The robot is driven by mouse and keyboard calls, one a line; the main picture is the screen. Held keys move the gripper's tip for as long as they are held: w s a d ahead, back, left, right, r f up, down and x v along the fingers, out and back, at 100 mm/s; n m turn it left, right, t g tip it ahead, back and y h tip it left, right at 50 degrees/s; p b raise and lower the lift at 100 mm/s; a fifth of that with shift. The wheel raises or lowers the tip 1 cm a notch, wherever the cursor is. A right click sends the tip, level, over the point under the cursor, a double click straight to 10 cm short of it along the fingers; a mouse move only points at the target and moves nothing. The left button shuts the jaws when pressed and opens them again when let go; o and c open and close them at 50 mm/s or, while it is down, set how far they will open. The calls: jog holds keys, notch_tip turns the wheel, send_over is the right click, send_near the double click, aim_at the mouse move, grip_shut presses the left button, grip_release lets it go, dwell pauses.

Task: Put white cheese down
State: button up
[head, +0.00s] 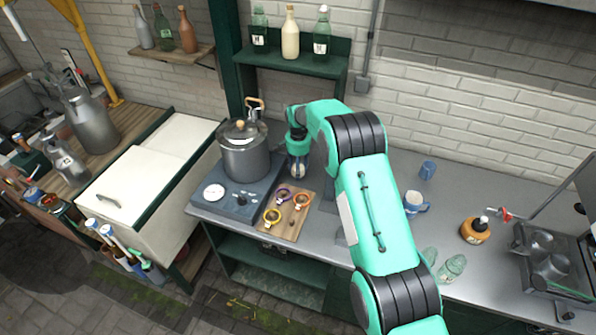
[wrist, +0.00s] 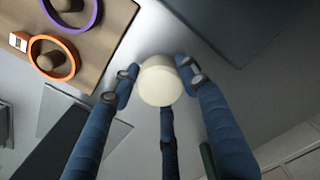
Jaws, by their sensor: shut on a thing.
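The white cheese (wrist: 160,82) is a small pale round piece between my fingertips in the wrist view. My gripper (wrist: 160,78) is shut on it, with a finger on each side and another behind. In the head view my gripper (head: 297,172) points down over the grey counter, just behind the wooden board and to the right of the pot. The cheese is hard to make out there. I cannot tell whether it touches the counter.
The wooden board (head: 280,228) holds several coloured rings; its corner shows in the wrist view (wrist: 112,22). A lidded pot (head: 245,157) stands on a dark burner unit (head: 236,203) to the left. A blue-and-white mug (head: 415,204) stands to the right. The counter between (head: 325,205) looks bare.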

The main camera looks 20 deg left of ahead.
jog(key=shift+f, duration=0.45)
jog(key=shift+f, duration=0.1)
jog(key=o, duration=1.5)
notch_tip(320, 180, up, 12)
jog(key=shift+r, duration=0.1)
jog(key=shift+r, duration=0.1)
dwell(0.3)
